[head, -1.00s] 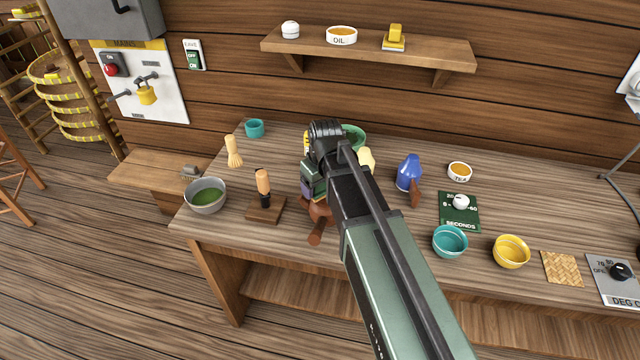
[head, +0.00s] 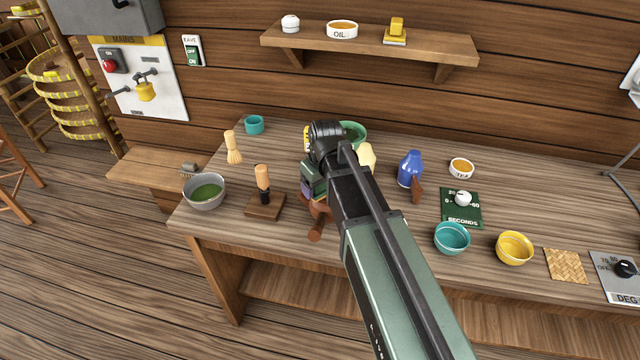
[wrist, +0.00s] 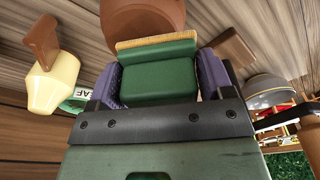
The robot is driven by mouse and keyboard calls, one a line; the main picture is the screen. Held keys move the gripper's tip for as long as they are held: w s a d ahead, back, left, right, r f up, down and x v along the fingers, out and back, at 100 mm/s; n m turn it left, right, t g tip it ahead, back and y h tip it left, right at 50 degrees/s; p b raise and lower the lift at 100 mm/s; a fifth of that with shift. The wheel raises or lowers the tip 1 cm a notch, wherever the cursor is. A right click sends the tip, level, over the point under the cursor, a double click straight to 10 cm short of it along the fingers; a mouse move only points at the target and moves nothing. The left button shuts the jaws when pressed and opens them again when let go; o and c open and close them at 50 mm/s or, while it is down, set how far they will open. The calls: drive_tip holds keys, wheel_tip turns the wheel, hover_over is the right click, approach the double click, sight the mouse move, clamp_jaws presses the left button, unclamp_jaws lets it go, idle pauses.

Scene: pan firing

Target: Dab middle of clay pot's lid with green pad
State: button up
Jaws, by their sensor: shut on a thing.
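The reddish-brown clay pot (head: 318,216) stands on the bench, mostly hidden behind my arm in the head view, with its side handle toward the front edge. In the wrist view the brown pot (wrist: 142,18) shows at the top, just beyond the pad; its lid cannot be told apart clearly. My gripper (wrist: 160,85) has its purple fingers shut on the green pad (wrist: 158,82), which has a yellowish strip along its far edge, facing the pot. I cannot tell whether the pad touches the pot. In the head view my gripper (head: 307,190) is right by the pot, partly hidden.
A wooden stand with an upright handle (head: 263,205) and a grey bowl of green liquid (head: 204,192) stand left of the pot.

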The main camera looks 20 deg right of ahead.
drive_tip(key=shift+f+b, duration=0.6)
drive_tip(key=shift+f, duration=0.05)
drive_tip(key=shift+s+r, duration=0.1)
drive_tip(key=shift+s+d, duration=0.25)
drive_tip(key=shift+d, duration=0.05)
drive_tip(key=shift+w, duration=0.15)
drive_tip(key=shift+w+a, duration=0.55)
drive_tip(key=shift+a, duration=0.05)
drive_tip(key=shift+s+d, duration=0.1)
